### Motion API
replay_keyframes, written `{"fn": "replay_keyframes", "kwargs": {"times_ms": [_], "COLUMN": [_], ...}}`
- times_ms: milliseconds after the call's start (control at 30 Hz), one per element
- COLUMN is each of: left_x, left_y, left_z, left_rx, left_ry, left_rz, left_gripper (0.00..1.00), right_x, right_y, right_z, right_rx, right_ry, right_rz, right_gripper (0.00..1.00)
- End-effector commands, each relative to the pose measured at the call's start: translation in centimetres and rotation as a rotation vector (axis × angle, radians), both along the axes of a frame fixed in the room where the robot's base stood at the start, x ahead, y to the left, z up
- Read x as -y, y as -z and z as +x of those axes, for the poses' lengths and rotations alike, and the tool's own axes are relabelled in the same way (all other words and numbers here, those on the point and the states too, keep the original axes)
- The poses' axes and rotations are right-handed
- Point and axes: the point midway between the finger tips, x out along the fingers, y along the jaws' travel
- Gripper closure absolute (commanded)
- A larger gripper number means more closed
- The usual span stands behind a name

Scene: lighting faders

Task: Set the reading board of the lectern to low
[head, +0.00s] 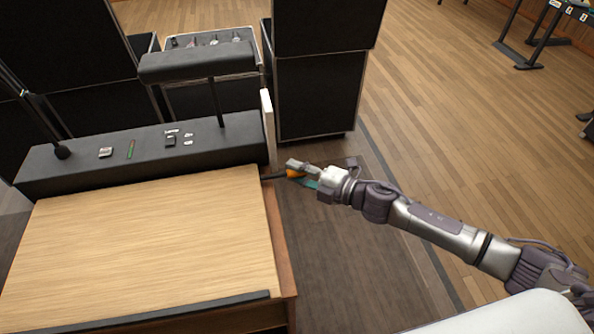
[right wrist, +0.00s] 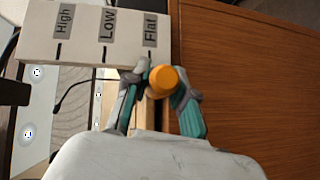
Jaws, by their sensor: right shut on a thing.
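The lectern's wooden reading board (head: 150,245) lies in the lower left of the head view and looks flat or nearly so. A dark lever with an orange knob (head: 294,174) sticks out from the lectern's right side. My right gripper (head: 300,173) is shut on this knob; the knob (right wrist: 167,79) shows between the two fingers in the right wrist view. A pale scale plate (right wrist: 90,30) there reads High, Low and Flat. The knob sits closest to the Flat mark (right wrist: 150,52). The lever is mostly hidden by the gripper. My left gripper is not in view.
A dark shelf (head: 225,150) with small items, a microphone (head: 62,152) and a lamp (head: 197,65) runs behind the board. Black cases (head: 315,95) stand beyond it. The wooden floor (head: 450,130) to the right is open.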

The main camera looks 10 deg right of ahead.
Motion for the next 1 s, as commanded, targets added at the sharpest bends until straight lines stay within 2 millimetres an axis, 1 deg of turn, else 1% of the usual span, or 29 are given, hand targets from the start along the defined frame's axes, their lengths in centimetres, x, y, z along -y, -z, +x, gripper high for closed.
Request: {"fn": "replay_keyframes", "kwargs": {"times_ms": [100,167,233,400,500,767,800,933,967,1000], "left_x": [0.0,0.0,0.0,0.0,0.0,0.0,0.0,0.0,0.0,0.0], "left_y": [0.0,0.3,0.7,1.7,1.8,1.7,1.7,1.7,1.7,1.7], "left_z": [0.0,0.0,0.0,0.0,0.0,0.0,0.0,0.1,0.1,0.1], "left_rx": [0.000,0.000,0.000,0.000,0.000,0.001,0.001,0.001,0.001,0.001], "left_ry": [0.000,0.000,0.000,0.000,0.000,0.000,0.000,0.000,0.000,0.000], "left_rz": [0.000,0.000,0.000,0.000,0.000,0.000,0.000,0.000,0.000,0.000], "left_gripper": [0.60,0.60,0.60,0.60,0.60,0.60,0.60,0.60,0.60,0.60], "right_x": [0.0,0.0,0.0,0.0,0.0,0.0,0.0,0.0,0.0,0.0], "right_y": [0.1,-0.3,-1.3,-4.5,-5.6,-6.0,-6.0,-6.0,-5.9,-5.9], "right_z": [0.0,-0.1,-0.1,-0.5,-0.6,-0.6,-0.6,-0.6,-0.6,-0.6], "right_rx": [0.001,0.016,0.057,0.174,0.209,0.215,0.215,0.214,0.214,0.214], "right_ry": [0.000,-0.001,-0.002,-0.001,0.000,0.000,0.001,0.001,0.000,0.000], "right_rz": [-0.001,0.000,0.002,0.002,0.001,0.002,0.002,0.001,0.001,0.001], "right_gripper": [1.00,1.00,1.00,1.00,1.00,1.00,0.74,0.52,0.49,0.49]}}
